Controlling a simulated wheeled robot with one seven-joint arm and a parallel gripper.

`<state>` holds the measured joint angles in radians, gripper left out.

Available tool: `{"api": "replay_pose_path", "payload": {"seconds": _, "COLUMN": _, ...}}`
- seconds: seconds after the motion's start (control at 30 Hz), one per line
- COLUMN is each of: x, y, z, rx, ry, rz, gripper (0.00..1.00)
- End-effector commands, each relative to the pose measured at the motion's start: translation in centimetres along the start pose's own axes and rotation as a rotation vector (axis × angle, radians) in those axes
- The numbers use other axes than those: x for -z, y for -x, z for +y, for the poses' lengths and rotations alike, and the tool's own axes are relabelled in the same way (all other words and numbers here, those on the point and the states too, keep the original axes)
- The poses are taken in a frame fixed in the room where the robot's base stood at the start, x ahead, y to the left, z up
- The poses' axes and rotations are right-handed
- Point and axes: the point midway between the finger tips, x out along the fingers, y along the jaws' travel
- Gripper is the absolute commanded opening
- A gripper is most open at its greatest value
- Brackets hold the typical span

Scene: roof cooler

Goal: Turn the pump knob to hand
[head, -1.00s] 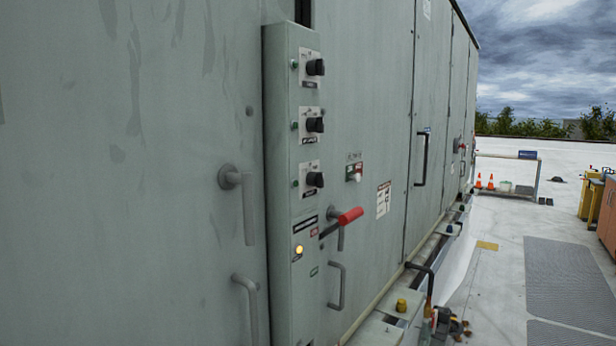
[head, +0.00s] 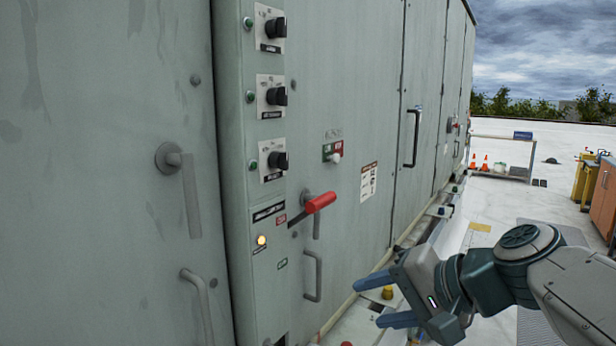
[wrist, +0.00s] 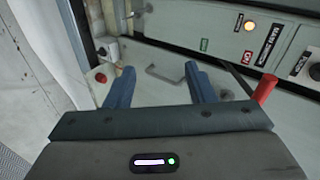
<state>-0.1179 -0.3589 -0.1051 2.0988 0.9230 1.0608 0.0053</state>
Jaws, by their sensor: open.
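Three black rotary knobs sit in a column on the narrow control panel (head: 235,180): a top knob (head: 275,27), a middle knob (head: 276,96) and a bottom knob (head: 278,160). Their labels are too small to read, so I cannot tell which is the pump knob. In the wrist view one black knob (wrist: 315,71) shows at the right edge. My gripper (head: 371,304) is open and empty, below and right of the knobs and apart from the panel. Its two blue fingers (wrist: 158,72) also show in the wrist view.
A red-handled lever (head: 320,203) juts out below the knobs, near my gripper; it also shows in the wrist view (wrist: 264,88). An amber lamp (head: 261,240) is lit. Door handles (head: 312,276) stick out from the cabinet. Open roof lies to the right.

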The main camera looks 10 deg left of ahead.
Motion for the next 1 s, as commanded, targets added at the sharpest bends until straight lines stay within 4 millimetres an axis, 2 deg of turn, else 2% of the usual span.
{"api": "replay_pose_path", "payload": {"seconds": 0.03, "x": 0.9, "y": 0.5, "z": -2.8, "rx": 0.097, "ry": -0.025, "rz": -0.002, "gripper": 0.49}}
{"api": "replay_pose_path", "payload": {"seconds": 0.1, "x": 1.9, "y": 1.4, "z": -6.5, "rx": 0.228, "ry": -0.055, "rz": -0.007, "gripper": 0.49}}
{"api": "replay_pose_path", "payload": {"seconds": 0.2, "x": 3.0, "y": 3.2, "z": -10.8, "rx": 0.388, "ry": -0.086, "rz": -0.017, "gripper": 0.49}}
{"api": "replay_pose_path", "payload": {"seconds": 0.3, "x": 3.8, "y": 4.7, "z": -13.8, "rx": 0.507, "ry": -0.104, "rz": -0.028, "gripper": 0.49}}
{"api": "replay_pose_path", "payload": {"seconds": 0.43, "x": 4.3, "y": 6.1, "z": -16.0, "rx": 0.595, "ry": -0.116, "rz": -0.035, "gripper": 0.49}}
{"api": "replay_pose_path", "payload": {"seconds": 0.57, "x": 4.5, "y": 6.0, "z": -17.0, "rx": 0.62, "ry": -0.119, "rz": -0.039, "gripper": 0.49}}
{"api": "replay_pose_path", "payload": {"seconds": 0.73, "x": 4.4, "y": 4.0, "z": -18.6, "rx": 0.62, "ry": -0.12, "rz": -0.043, "gripper": 0.49}}
{"api": "replay_pose_path", "payload": {"seconds": 1.0, "x": 4.4, "y": -0.8, "z": -22.0, "rx": 0.618, "ry": -0.122, "rz": -0.043, "gripper": 0.49}}
